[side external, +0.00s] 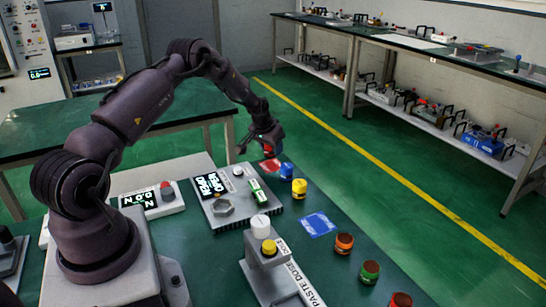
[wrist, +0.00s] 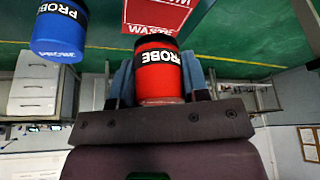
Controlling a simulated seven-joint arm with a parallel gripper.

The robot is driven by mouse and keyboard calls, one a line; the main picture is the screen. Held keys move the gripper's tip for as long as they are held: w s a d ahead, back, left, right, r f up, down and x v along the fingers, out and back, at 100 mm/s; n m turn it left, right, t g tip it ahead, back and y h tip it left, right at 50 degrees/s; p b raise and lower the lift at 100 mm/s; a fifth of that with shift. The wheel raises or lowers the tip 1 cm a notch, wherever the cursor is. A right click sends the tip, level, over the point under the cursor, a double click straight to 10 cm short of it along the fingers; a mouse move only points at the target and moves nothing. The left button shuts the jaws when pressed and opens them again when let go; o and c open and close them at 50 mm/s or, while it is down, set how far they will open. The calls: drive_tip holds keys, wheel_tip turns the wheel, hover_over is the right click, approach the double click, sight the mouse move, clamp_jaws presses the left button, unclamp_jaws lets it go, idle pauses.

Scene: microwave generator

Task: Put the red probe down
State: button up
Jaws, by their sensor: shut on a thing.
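My gripper (side external: 267,146) is shut on the red probe (wrist: 160,72), a red cylinder with a black PROBE band. In the wrist view the two fingers of my gripper (wrist: 160,82) flank it. In the side view the red probe (side external: 268,149) is partly covered by my fingers and hangs over the table's far edge area, near a red mat (side external: 270,166). The wrist view shows this red mat (wrist: 140,24) lettered WASTE, beyond the probe. I cannot tell the exact gap below the probe. A blue probe (side external: 287,171) stands close to the right of the mat.
A yellow probe (side external: 299,187) stands nearby. A green piece (side external: 257,190) lies on the grey device (side external: 220,219). The paste doser (side external: 264,250) stands in front.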

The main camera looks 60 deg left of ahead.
sight(273, 164)
drive_tip(key=shift+w+a+f, duration=0.25)
drive_tip(key=shift+w+f, duration=0.1)
drive_tip(key=shift+f, duration=0.1)
drive_tip(key=shift+w+f, duration=0.1)
drive_tip(key=shift+f, duration=1.55)
drive_tip(key=shift+f, duration=0.15)
drive_tip(key=o, duration=1.1)
